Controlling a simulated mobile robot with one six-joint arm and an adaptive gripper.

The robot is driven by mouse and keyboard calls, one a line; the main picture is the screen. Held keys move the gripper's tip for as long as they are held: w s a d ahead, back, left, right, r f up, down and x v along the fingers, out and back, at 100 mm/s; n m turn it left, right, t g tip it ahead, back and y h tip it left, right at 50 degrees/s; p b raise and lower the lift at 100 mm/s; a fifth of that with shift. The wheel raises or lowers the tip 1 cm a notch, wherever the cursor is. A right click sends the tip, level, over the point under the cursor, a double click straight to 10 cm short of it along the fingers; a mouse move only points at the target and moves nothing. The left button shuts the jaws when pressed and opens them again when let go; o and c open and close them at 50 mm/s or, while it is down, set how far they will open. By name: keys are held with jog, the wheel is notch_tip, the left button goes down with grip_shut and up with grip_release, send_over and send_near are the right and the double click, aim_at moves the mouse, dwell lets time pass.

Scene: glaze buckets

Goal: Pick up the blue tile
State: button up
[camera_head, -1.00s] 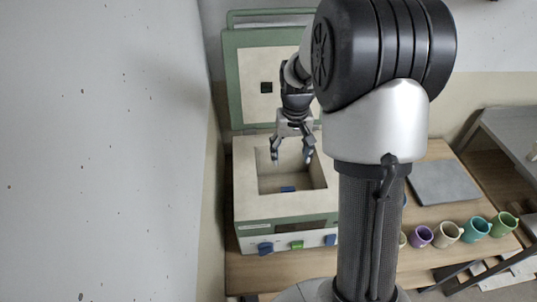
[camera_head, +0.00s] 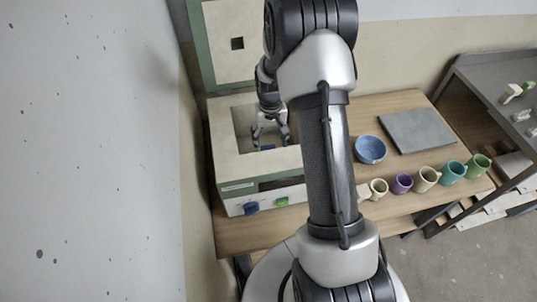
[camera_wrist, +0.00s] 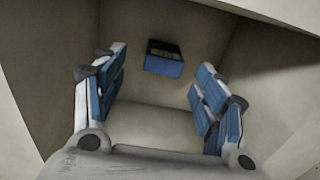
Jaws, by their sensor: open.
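The blue tile (camera_wrist: 164,58) lies inside the kiln's chamber, on its floor. It is a small blue block with a dark patterned patch on one face. In the wrist view it sits beyond my fingertips, between their lines and apart from both. My gripper (camera_wrist: 160,85) is open and empty, with blue pads on its fingers. In the head view my gripper (camera_head: 270,135) reaches down into the open top of the kiln (camera_head: 225,135). The tile (camera_head: 267,148) shows there only as a small blue patch between the fingers.
The chamber walls stand close around my gripper. The kiln's lid (camera_head: 238,70) stands open behind. A blue bowl (camera_head: 370,149), a grey slab (camera_head: 418,131) and several mugs (camera_head: 426,180) are on the wooden table (camera_head: 395,104) to the right. A grey bench (camera_head: 490,75) stands farther right.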

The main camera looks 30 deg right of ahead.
aim_at(268, 147)
jog(key=f, duration=0.1)
jog(key=f+b, duration=0.1)
jog(key=f, duration=0.3)
jog(key=shift+w+a+f, duration=0.15)
jog(key=shift+w+a, duration=0.05)
jog(key=shift+w, duration=0.1)
jog(key=c, duration=1.2)
jog(key=shift+r, duration=0.2)
